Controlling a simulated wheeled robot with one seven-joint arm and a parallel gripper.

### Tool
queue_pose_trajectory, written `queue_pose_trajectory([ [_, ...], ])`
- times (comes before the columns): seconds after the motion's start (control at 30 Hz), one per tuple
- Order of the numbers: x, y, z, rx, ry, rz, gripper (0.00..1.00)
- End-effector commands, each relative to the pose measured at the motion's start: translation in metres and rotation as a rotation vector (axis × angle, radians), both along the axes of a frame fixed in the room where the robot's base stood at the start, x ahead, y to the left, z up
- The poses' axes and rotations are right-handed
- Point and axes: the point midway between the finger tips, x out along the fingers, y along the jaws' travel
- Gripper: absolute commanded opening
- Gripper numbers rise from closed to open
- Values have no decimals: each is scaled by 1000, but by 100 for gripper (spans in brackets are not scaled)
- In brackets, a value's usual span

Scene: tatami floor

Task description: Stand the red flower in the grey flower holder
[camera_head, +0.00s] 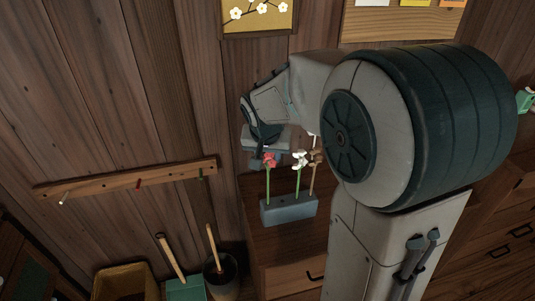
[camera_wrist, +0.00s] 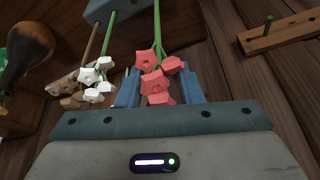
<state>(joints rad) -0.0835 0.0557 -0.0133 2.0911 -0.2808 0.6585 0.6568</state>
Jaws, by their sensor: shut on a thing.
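The red flower (camera_head: 269,160) has a green stem and hangs upright below my gripper (camera_head: 264,150). In the wrist view the red blossoms (camera_wrist: 153,82) sit between the two blue fingers, which are shut on the flower. The grey flower holder (camera_head: 289,211) is a long block on the wooden cabinet. In the head view the stem runs down to the holder's left end; I cannot tell whether its tip is inside a hole. In the wrist view the holder (camera_wrist: 128,8) is cut by the top edge, and the stem's lower end is out of frame.
A white flower (camera_head: 299,161) and a brown flower (camera_head: 315,158) stand in the holder, close to the right of the red one. A wooden peg rail (camera_head: 110,181) is on the wall at left. Buckets with wooden handles (camera_head: 221,276) stand below left.

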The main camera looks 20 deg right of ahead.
Motion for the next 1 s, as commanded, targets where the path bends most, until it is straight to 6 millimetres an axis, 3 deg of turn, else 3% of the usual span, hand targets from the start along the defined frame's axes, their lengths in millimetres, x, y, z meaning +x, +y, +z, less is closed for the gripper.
queue_pose_trajectory([
  [1.0, 0, 0, -27, 0, 0, 0, 12],
])
